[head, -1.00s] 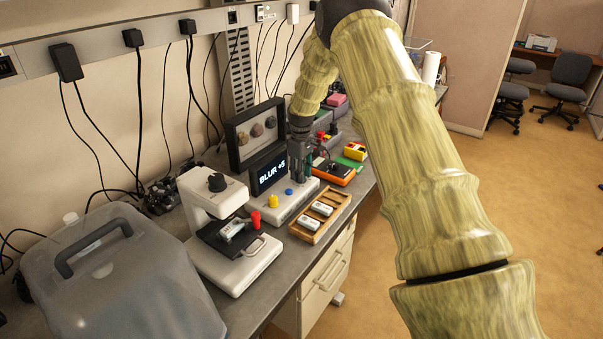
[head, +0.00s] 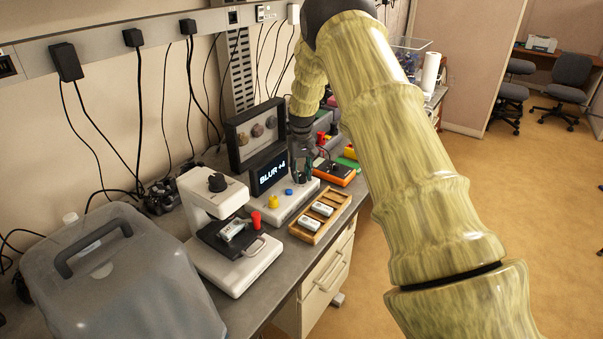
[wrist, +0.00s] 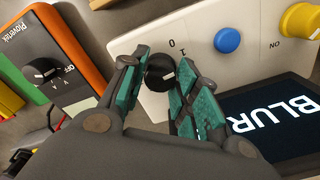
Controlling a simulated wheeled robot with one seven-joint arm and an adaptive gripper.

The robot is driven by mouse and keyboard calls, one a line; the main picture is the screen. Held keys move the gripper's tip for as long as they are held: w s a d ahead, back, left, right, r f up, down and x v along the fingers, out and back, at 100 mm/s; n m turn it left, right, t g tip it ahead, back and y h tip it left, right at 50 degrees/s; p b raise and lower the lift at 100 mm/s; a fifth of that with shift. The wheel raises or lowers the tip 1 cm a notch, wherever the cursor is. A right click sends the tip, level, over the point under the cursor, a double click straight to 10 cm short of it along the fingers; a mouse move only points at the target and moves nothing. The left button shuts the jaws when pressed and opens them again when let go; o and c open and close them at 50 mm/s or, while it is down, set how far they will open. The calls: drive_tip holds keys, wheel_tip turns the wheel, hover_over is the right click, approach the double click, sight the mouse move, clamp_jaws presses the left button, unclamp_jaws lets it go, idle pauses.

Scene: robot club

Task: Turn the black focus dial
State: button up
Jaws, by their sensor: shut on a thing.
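The black focus dial (wrist: 160,76) is a round knob with a white mark on the white console (wrist: 190,18), next to the printed "0" and "I". My gripper (wrist: 162,66) is shut on it, with one teal-padded finger on each side. In the head view my gripper (head: 303,172) points down at the console's right end and hides the dial. The console's display (head: 270,174) reads "BLUR +4"; part of the word also shows in the wrist view (wrist: 273,113).
The console has a blue button (wrist: 228,40) and a yellow knob (wrist: 299,21). An orange meter (wrist: 52,50) with its own black dial stands close by. A wooden tray (head: 300,236) holds two white pieces. A white microscope (head: 212,196) and a clear jug (head: 110,280) stand at left.

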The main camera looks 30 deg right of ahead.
drive_tip(key=m, duration=0.5)
drive_tip(key=shift+s+a+f+m, duration=0.1)
drive_tip(key=shift+s+f+m, duration=0.2)
drive_tip(key=shift+f, duration=0.1)
drive_tip(key=m, duration=0.5)
drive_tip(key=m+p, duration=0.1)
drive_tip(key=m, duration=1)
drive_tip(key=shift+m, duration=0.4)
drive_tip(key=shift+w, duration=0.1)
drive_tip(key=o, duration=1)
drive_tip(key=shift+w, duration=0.1)
drive_tip(key=shift+o, duration=0.2)
drive_tip(key=shift+r+p, duration=0.1)
drive_tip(key=shift+p, duration=0.2)
drive_tip(key=shift+r, duration=0.1)
